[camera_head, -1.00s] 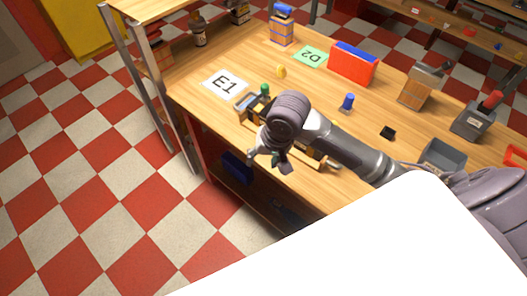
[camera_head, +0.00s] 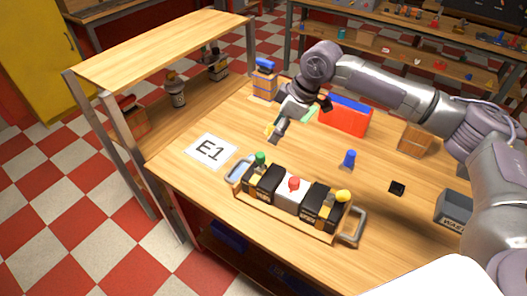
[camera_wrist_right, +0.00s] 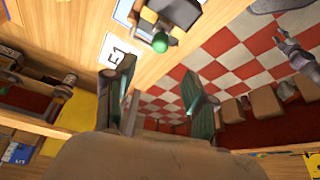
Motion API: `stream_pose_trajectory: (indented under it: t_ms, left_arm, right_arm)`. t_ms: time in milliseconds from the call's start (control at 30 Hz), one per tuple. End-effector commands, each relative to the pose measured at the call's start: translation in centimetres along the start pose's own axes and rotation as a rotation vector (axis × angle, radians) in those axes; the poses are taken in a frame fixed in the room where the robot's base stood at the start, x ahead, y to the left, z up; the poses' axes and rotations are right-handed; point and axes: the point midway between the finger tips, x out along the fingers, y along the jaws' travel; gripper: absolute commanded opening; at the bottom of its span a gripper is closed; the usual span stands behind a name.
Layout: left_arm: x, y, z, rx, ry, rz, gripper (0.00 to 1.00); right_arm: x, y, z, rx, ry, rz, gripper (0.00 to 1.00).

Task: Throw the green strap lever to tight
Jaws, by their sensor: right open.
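The green strap lever shows as a green knob (camera_head: 260,158) at the left end of a long wooden carrier (camera_head: 285,220) with black and white blocks. It also shows in the right wrist view as a green ball (camera_wrist_right: 160,42) on a dark mount, ahead of the fingers. The lever's lower part is too small to read. My right gripper (camera_head: 292,122) is open and empty, above the table behind the carrier and apart from the knob. Its two spread fingers (camera_wrist_right: 160,85) show in the wrist view. A grey shape (camera_wrist_right: 293,52) at the right there may be my left gripper.
A red knob (camera_head: 294,183) and a yellow knob (camera_head: 343,196) stand on the same carrier, with a handle at each end. The E1 card (camera_head: 210,150) lies left of it. A blue peg (camera_head: 349,159), a red box (camera_head: 345,117) and a shelf (camera_head: 165,50) stand around.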

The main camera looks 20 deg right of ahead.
Motion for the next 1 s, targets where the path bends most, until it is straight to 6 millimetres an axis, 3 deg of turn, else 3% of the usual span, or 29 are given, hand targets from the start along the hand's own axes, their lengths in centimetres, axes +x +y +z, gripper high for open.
stream_pose_trajectory:
  t_ms: [200,500,700,1000]
  left_arm:
    - [-1.0,0.2,0.8,0.0,-0.01,0.002,0.4]
    - [-1.9,-0.3,-2.5,0.001,0.039,-0.003,0.4]
    - [-2.1,-0.2,-2.2,0.001,0.033,-0.002,0.4]
    - [-2.0,-0.1,-0.9,0.001,0.014,0.0,0.4]
  right_arm:
    - [4.4,-0.1,-0.1,0.001,-0.003,-0.003,0.55]
    - [10.1,-0.1,0.0,0.002,-0.002,-0.001,0.55]
    - [11.9,-0.1,0.0,0.001,-0.001,0.0,0.55]
    - [12.2,-0.1,0.0,0.001,0.0,0.001,0.55]
